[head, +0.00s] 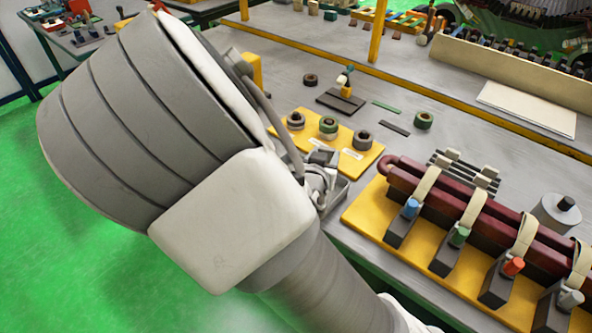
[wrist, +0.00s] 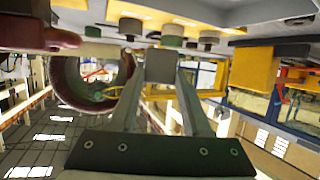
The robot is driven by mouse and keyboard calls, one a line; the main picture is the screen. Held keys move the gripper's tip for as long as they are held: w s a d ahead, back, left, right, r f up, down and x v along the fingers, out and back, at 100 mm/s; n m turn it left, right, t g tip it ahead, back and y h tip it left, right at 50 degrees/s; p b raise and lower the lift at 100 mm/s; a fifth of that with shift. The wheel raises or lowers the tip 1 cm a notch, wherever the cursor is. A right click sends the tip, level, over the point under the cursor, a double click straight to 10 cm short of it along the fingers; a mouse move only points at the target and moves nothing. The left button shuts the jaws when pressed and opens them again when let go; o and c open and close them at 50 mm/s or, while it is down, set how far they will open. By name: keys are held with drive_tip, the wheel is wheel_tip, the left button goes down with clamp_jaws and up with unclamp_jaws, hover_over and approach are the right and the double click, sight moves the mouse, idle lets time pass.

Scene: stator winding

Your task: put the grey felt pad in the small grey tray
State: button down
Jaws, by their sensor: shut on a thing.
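The grey felt pad (wrist: 161,65) shows in the wrist view as a flat grey square between my fingertips. My gripper (wrist: 161,84) is shut on it. In the head view my gripper (head: 320,176) is partly hidden behind my own arm, close to the table's near edge. A small grey tray (head: 338,193) shows there as a light grey rim right beside and below my gripper. Most of the tray is hidden by my arm and gripper. I cannot tell whether the pad touches the tray.
A yellow board (head: 357,160) with several round coils stands just behind my gripper. To the right, a yellow fixture (head: 364,214) carries dark red bars, straps and coloured-knob clamps. A dark plate with small blocks (head: 342,98) lies farther back. A white sheet (head: 528,106) lies at the back right.

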drive_tip(key=a+f, duration=0.1)
drive_tip(key=a, duration=0.1)
drive_tip(key=a+f, duration=0.2)
drive_tip(key=a, duration=0.1)
drive_tip(key=w+a+f, duration=0.1)
drive_tip(key=a, duration=0.1)
drive_tip(key=shift+a+f, duration=0.2)
drive_tip(key=shift+f, duration=0.05)
drive_tip(key=shift+f+b, duration=0.5)
drive_tip(key=shift+f, duration=1.5)
drive_tip(key=shift+f, duration=0.25)
drive_tip(key=shift+c, duration=1.8)
unclamp_jaws()
drive_tip(key=shift+r, duration=0.1)
drive_tip(key=shift+r, duration=0.1)
